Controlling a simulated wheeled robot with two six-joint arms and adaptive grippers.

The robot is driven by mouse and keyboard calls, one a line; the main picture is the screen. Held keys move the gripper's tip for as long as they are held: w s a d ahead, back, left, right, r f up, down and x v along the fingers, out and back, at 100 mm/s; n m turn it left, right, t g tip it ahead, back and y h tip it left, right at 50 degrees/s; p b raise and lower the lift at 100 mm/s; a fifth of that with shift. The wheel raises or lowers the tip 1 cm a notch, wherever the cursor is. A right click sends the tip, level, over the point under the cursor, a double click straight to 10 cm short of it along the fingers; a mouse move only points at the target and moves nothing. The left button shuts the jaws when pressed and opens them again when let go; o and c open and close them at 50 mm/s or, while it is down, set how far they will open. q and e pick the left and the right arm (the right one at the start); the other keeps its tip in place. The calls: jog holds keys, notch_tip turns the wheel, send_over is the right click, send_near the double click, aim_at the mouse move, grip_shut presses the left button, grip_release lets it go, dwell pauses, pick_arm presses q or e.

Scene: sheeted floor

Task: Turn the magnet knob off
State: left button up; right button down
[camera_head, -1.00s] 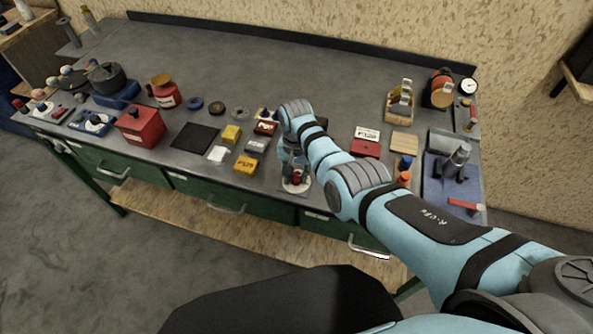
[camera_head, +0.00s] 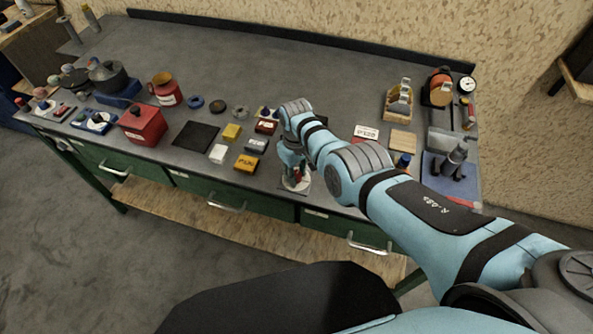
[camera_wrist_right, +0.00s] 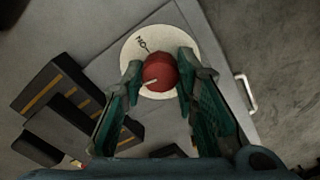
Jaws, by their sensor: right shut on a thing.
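The magnet knob is a round red knob (camera_wrist_right: 160,70) with a white pointer mark, on a pale round dial plate (camera_wrist_right: 205,42) in the right wrist view. The plate carries an "ON" label with a short line at the upper left of the knob. The pointer mark lies toward the lower left, away from that label. My right gripper (camera_wrist_right: 160,75) is shut on the knob, one finger on each side. In the head view my right gripper (camera_head: 296,172) is at the dial plate (camera_head: 295,187) near the bench's front edge, mostly hiding the knob. My left gripper is not in view.
A red box (camera_head: 142,125) stands further left. A blue-based fixture (camera_head: 438,178) is at the right. The back middle of the bench is clear.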

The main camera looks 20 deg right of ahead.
aim_at(296, 174)
jog(key=shift+n, duration=1.2)
jog(key=c, duration=1.2)
grip_release()
jog(key=shift+c, duration=0.2)
notch_tip(296, 174, up, 12)
